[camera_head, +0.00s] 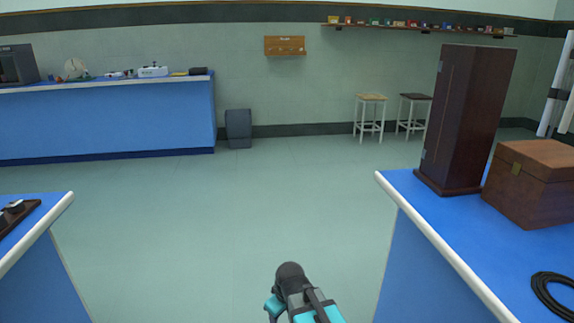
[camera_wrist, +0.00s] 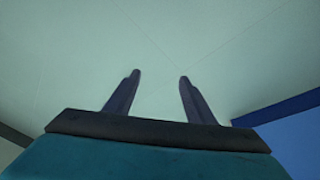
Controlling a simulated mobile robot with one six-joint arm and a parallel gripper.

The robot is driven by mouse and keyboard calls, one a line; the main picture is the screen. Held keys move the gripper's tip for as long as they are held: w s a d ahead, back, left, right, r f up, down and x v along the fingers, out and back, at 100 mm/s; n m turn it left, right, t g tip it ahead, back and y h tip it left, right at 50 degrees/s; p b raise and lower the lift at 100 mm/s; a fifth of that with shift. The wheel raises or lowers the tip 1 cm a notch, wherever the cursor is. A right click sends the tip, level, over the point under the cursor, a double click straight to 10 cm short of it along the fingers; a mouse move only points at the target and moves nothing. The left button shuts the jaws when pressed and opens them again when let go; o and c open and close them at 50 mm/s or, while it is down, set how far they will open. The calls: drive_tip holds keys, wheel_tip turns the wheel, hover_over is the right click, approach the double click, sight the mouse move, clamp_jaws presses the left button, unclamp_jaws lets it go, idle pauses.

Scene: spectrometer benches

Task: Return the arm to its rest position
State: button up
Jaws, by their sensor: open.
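My gripper (camera_wrist: 160,76) shows in the wrist view with its two dark fingers apart and nothing between them. Behind the fingers there is only pale green floor. In the head view part of my arm, dark grey and teal, reaches up from the bottom edge, over the open floor between two blue benches. The fingers cannot be made out in the head view.
The right bench (camera_head: 400,183) carries a tall dark wooden cabinet (camera_head: 465,120), a brown box (camera_head: 535,185) and a black coil (camera_head: 555,292). The left bench (camera_head: 50,225) holds a dark tray (camera_head: 17,215). A far bench (camera_head: 110,120), a grey bin (camera_head: 238,128) and two stools (camera_head: 370,110) stand beyond clear floor.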

drive_tip(key=s+d+f+m+g, duration=0.1)
drive_tip(key=s+d+f+m, duration=0.2)
drive_tip(key=d, duration=0.3)
drive_tip(key=s+d+f+m+g+h, duration=0.1)
drive_tip(key=s+d+f+m, duration=0.25)
drive_tip(key=d, duration=0.35)
drive_tip(key=s+d+f+m+g, duration=0.1)
drive_tip(key=s+d+f+m, duration=0.1)
drive_tip(key=d+f+m, duration=0.3)
drive_tip(key=s+r+n+g+p, duration=0.1)
drive_tip(key=s+r+p, duration=0.3)
drive_tip(key=s+p, duration=0.8)
drive_tip(key=s+r+n+g+p, duration=0.1)
drive_tip(key=s+r+g+p, duration=0.3)
drive_tip(key=s+p, duration=0.9)
drive_tip(key=shift+d+r+g+p, duration=0.3)
drive_tip(key=shift+d+r+p, duration=0.05)
drive_tip(key=shift+r+p, duration=0.2)
